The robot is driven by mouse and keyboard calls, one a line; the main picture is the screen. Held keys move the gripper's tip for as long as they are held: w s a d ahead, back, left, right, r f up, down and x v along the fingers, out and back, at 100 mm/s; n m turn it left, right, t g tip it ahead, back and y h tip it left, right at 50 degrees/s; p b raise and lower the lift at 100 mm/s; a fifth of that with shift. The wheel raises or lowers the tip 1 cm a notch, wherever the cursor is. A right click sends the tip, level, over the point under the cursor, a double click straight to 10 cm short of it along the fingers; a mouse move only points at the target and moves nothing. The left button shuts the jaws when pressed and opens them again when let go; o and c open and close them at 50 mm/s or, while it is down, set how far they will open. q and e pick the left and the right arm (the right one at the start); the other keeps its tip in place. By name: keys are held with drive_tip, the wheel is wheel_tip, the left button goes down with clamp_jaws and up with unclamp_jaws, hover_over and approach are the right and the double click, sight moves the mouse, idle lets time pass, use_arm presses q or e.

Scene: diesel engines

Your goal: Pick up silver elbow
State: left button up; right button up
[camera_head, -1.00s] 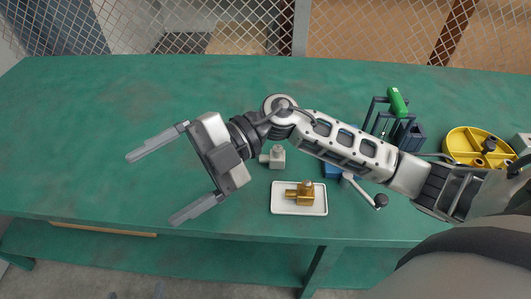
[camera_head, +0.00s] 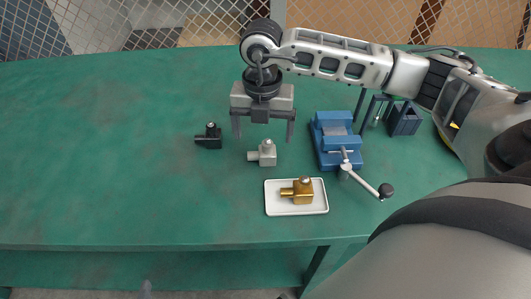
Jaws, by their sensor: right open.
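The silver elbow (camera_head: 264,154) is a small light-grey fitting. It lies on the green table (camera_head: 120,160), just behind a white tray (camera_head: 275,210). My right gripper (camera_head: 263,142) points down over it with its two fingers spread. The fingertips appear just behind the elbow in the picture, and nothing is between them. I cannot tell how high they are above the table. My left gripper is not in view.
A black elbow (camera_head: 209,137) lies to the left of the silver one. A brass elbow (camera_head: 301,190) sits on the white tray. A blue vise (camera_head: 335,138) with a lever stands close on the right. The table's left half is clear.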

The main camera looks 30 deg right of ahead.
sight(262, 149)
drive_tip(key=shift+w+d+f, duration=0.1)
drive_tip(key=shift+w+f, duration=0.1)
drive_tip(key=shift+f, duration=1.5)
drive_tip(key=shift+w+f, duration=0.15)
drive_tip(key=shift+f, duration=1.55)
drive_tip(key=c, duration=1.3)
